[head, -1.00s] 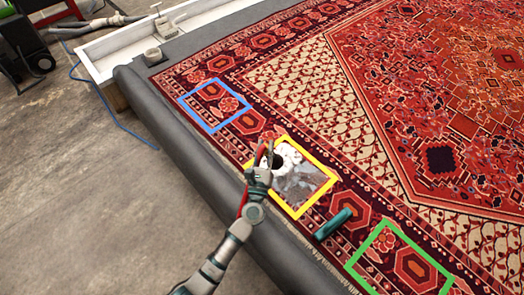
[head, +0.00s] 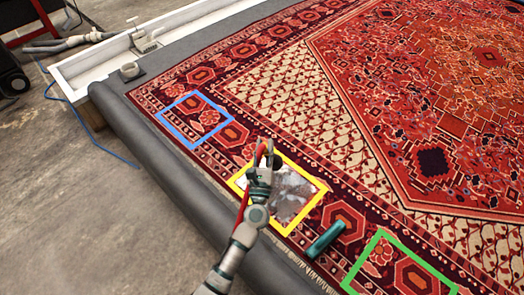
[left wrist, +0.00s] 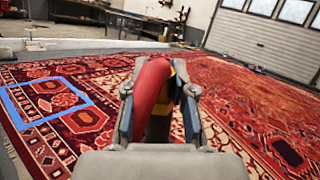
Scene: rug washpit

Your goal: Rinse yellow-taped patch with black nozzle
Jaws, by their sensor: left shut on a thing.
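The yellow-taped patch (head: 311,213) lies on the rug's near border. Inside it is a grey, wet-looking area (head: 291,192) with some white foam at its left side. My left gripper (head: 262,158) is over the patch's upper left part. It is shut on the black nozzle, which is mostly hidden by the fingers. A red hose (head: 243,205) runs from it along my arm. In the left wrist view the red hose (left wrist: 150,88) curves between the fingers of my left gripper (left wrist: 160,95), with a dark part under it. My right gripper is not in view.
A blue-taped patch (head: 166,127) lies to the upper left and a green-taped patch (head: 362,262) to the lower right. A teal tool (head: 325,240) lies between yellow and green. A white trough (head: 85,72) runs along the back left.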

